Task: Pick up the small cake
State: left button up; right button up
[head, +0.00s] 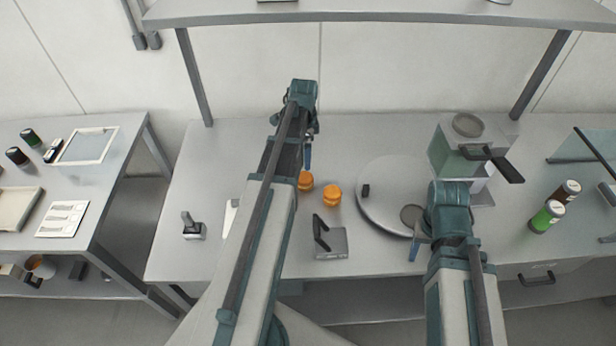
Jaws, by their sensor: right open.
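Two small orange rounded pieces stand close together near the middle of the grey bench; they look like small cakes, but I cannot tell which one is meant. One orange piece (332,195) is in clear view. The other orange piece (306,181) is just left of it, partly hidden by my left arm. My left gripper (307,140) is beyond these pieces, mostly hidden by its own wrist, so its jaws are unclear. My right gripper (417,246) is open at the front right edge of the round plate (385,180), apart from both orange pieces.
A small dark piece (366,190) and a grey-brown disc (411,215) are on the plate. A handled metal block (331,243) lies in front. A green-grey machine (462,145) and jars (546,215) stand right. A shelf (380,12) spans above; the bench's back left is clear.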

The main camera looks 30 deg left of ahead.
aim_at(305, 177)
pick_arm(q)
jog(key=shift+f, duration=0.1)
notch_tip(305, 177, down, 8)
jog(key=b, duration=0.8)
jog(key=shift+f+b, duration=0.25)
jog(key=shift+b, duration=0.05)
jog(key=f+b, duration=0.5)
jog(key=shift+w+a+f, duration=0.15)
jog(key=shift+w, duration=0.05)
jog(key=c, duration=0.8)
